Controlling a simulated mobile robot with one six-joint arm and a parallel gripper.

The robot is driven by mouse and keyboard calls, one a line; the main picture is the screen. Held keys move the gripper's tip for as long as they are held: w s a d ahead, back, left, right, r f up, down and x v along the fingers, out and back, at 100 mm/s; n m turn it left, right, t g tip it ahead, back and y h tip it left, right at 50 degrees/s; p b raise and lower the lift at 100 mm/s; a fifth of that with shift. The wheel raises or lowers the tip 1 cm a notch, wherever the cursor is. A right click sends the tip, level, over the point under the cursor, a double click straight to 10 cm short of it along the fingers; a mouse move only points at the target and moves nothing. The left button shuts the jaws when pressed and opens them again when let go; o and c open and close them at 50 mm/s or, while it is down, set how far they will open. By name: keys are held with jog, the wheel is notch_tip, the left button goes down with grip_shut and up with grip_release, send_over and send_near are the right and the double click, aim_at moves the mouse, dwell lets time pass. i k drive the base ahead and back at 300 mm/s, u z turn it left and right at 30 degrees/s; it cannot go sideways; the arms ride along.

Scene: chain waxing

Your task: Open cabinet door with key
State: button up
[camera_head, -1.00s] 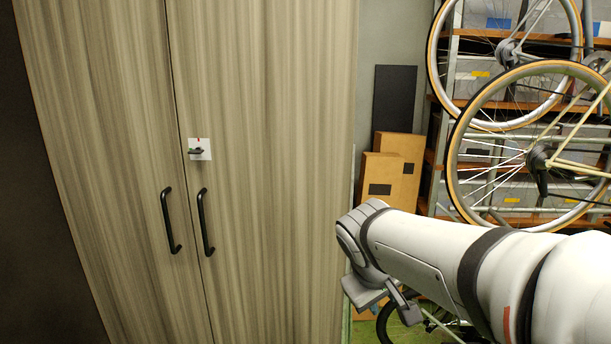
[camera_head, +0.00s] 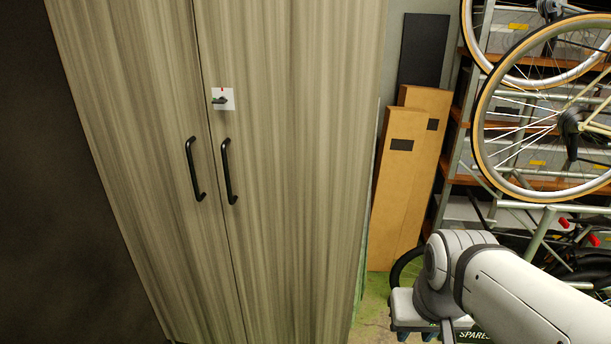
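The wood-grain cabinet (camera_head: 310,200) stands at the left with both doors shut along a vertical seam. A small white lock plate (camera_head: 229,104) sits on the right door, near the seam. A dark key or knob (camera_head: 219,100) sticks out of the plate, with a small red mark above it. Two black bar handles, the left one (camera_head: 195,170) and the right one (camera_head: 229,172), are below. My gripper (camera_head: 428,322) points down at the bottom, right of the cabinet and well away from the lock. It is partly cut off, and its finger gap is unclear.
Brown cardboard boxes (camera_head: 406,180) and a dark panel (camera_head: 424,48) stand against the wall right of the cabinet. Bicycles (camera_head: 490,120) and shelves fill the right side. Floor shows between the cabinet and my arm. The space before the doors looks clear.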

aim_at(293, 139)
jog(key=k, duration=1.25)
jog(key=u, duration=0.4)
jog(key=i, duration=1.95)
jog(key=z, duration=0.4)
